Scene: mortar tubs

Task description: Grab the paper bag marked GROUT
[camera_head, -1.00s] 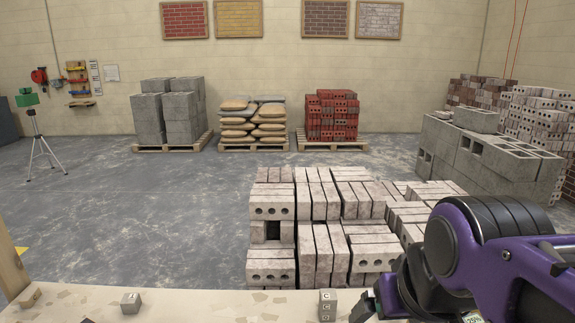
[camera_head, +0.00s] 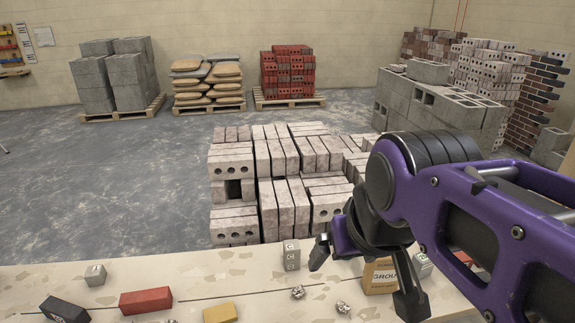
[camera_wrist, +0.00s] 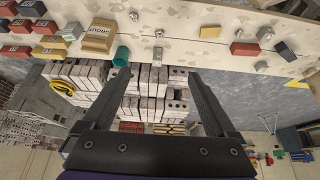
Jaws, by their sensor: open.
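The tan paper bag marked GROUT (camera_head: 380,278) stands on the pale worktop, partly covered by my gripper in the head view. It also shows whole at the upper left of the wrist view (camera_wrist: 100,36), beyond the left finger and clear of it. My gripper (camera_head: 362,287) is open, its two dark fingers apart. In the wrist view the space between the fingertips (camera_wrist: 160,78) is empty, with the worktop edge and stacked bricks beyond.
A teal cylinder (camera_wrist: 121,56) stands near the bag. A grey lettered block (camera_head: 291,255) and crumpled foil pieces (camera_head: 298,292) lie left of it. A red brick (camera_head: 146,300), a yellow block (camera_head: 220,313) and a dark block (camera_head: 64,310) are farther left. Several bricks crowd the wrist view's upper left.

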